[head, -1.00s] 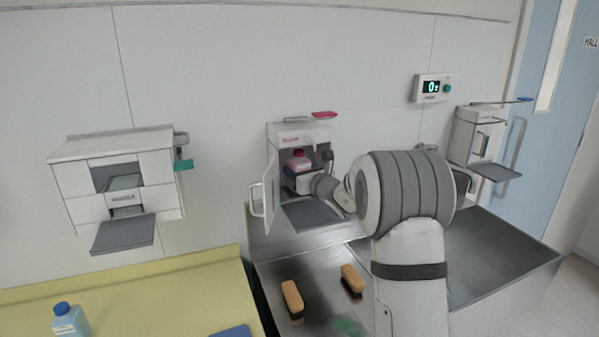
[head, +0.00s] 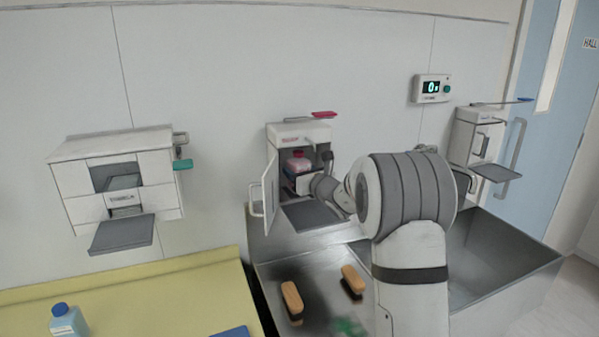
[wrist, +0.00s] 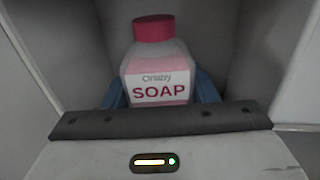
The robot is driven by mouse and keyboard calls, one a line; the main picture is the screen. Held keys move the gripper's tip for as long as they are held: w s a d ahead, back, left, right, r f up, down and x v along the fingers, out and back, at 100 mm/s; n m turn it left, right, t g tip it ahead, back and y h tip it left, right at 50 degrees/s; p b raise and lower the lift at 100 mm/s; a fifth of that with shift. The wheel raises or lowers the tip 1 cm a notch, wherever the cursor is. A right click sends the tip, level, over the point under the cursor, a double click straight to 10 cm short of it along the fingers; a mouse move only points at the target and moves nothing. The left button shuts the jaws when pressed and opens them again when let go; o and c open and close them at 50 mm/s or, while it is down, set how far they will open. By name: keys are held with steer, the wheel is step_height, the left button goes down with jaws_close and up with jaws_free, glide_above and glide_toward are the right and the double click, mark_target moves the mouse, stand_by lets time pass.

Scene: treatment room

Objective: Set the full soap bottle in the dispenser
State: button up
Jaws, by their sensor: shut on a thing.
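The soap bottle (wrist: 157,60) has a red cap, pink contents and a label reading SOAP. In the wrist view it stands upright between the blue fingers of my gripper (wrist: 160,95), which is shut on it. In the head view the bottle (head: 297,163) is inside the open wall dispenser (head: 300,135), with my gripper (head: 302,183) reaching in from the right. The dispenser's door (head: 270,187) is swung open to the left. Grey walls surround the bottle in the wrist view; its base is hidden.
A metal sink (head: 330,262) below holds two brushes (head: 292,300) and a blurred green item (head: 348,327). A blue bottle (head: 67,322) stands on the yellow counter (head: 190,290). Another dispenser (head: 480,135) hangs at right, a towel unit (head: 115,180) at left.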

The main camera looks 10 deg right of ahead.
steer(key=o, duration=1.1)
steer(key=shift+o, duration=1.2)
steer(key=shift+f, duration=0.15)
